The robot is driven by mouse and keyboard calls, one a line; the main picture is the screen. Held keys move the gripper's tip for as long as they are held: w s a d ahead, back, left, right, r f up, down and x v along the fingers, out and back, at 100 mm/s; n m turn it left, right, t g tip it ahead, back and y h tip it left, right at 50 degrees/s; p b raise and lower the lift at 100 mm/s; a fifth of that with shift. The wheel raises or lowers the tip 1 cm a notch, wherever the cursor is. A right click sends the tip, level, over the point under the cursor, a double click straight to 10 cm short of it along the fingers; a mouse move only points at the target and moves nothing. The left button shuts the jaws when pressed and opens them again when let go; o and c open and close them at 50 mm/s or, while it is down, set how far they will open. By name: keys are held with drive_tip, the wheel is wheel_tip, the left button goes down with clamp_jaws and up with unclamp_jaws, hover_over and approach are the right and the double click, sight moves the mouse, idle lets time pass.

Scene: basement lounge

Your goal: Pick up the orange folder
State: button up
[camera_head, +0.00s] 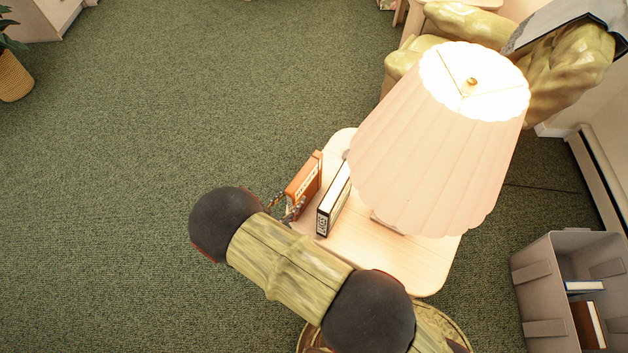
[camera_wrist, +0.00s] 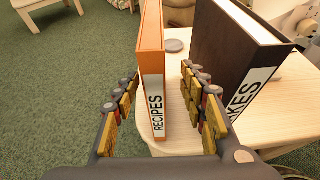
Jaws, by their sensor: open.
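The orange folder (camera_head: 304,183) stands upright on the small wooden table, near its left edge. In the wrist view the orange folder (camera_wrist: 152,66) shows its spine with a white "RECIPES" label. My gripper (camera_wrist: 161,76) is open, with one finger on each side of the folder. A gap shows on the left side; the right finger sits between the orange folder and the dark folder (camera_wrist: 226,62). In the head view my gripper (camera_head: 287,204) is at the near end of the orange folder, partly hidden by my arm.
The dark folder (camera_head: 334,200) stands upright just right of the orange one. A large lit lamp (camera_head: 440,140) takes up much of the table (camera_head: 395,262). A grey bin (camera_head: 540,260) with books stands at right. Green carpet (camera_head: 150,120) at left is clear.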

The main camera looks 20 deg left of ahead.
sight(306, 188)
drive_tip(key=x, duration=0.2)
drive_tip(key=shift+w+d, duration=0.1)
drive_tip(key=shift+w, duration=0.2)
drive_tip(key=x, duration=0.2)
drive_tip(key=b+x, duration=0.2)
drive_tip(key=x, duration=0.1)
drive_tip(key=shift+w+a+f, duration=0.25)
drive_tip(key=shift+w+a, duration=0.05)
drive_tip(key=shift+c, duration=1.1)
drive_tip(key=c, duration=0.8)
clamp_jaws()
